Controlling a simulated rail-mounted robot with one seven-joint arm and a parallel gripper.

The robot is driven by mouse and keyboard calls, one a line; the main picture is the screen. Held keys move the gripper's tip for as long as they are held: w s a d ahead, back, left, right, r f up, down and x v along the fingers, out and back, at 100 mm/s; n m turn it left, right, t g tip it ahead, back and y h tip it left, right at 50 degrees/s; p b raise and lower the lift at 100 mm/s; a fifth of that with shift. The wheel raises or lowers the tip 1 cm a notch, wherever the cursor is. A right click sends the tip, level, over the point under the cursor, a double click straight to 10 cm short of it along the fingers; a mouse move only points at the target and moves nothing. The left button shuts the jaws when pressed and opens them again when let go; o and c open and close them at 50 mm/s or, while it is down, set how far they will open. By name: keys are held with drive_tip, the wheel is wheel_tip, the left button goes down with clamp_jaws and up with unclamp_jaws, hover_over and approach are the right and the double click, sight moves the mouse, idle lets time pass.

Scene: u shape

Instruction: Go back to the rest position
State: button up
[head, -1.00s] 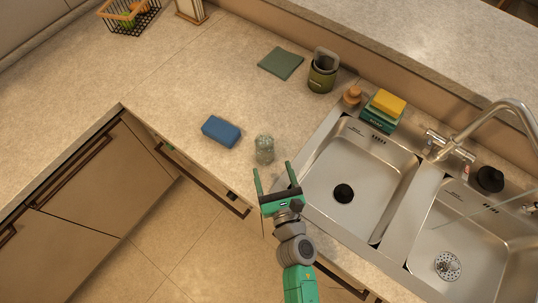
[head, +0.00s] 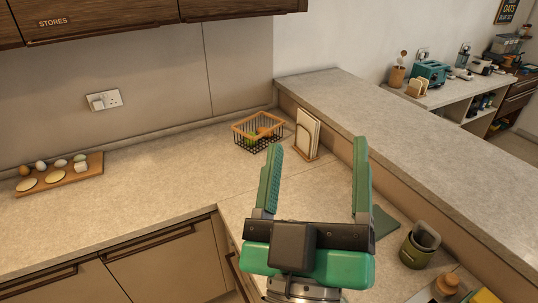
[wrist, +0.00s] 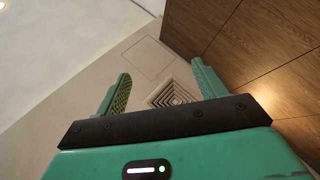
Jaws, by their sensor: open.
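My gripper (head: 315,175) is raised in front of the head camera, with its two green fingers wide apart and pointing up. Nothing is between the fingers. In the wrist view my gripper (wrist: 160,88) also shows open and empty, facing the ceiling with a square vent (wrist: 173,94). Behind the gripper in the head view, the worktop (head: 140,190) runs along the wall and turns the corner.
A wire basket (head: 259,131) and a holder with boards (head: 307,134) stand in the back corner. A green cloth (head: 385,222) and an olive pot (head: 419,245) are at right. Upper cupboards (head: 95,20) hang at top left.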

drive_tip(key=s+a+r+m+t+y, duration=0.1)
drive_tip(key=s+a+r+m+y, duration=0.1)
drive_tip(key=s+a+r+y, duration=0.1)
wheel_tip(320, 180, up, 2)
drive_tip(key=shift+s+a+r+y, duration=0.2)
drive_tip(key=shift+s+a+y, duration=0.2)
drive_tip(key=shift+s+a, duration=0.5)
drive_tip(key=shift+d, duration=0.1)
wheel_tip(320, 180, up, 20)
drive_tip(key=p, duration=2)
drive_tip(key=shift+r+m, duration=0.15)
drive_tip(key=shift+m, duration=0.15)
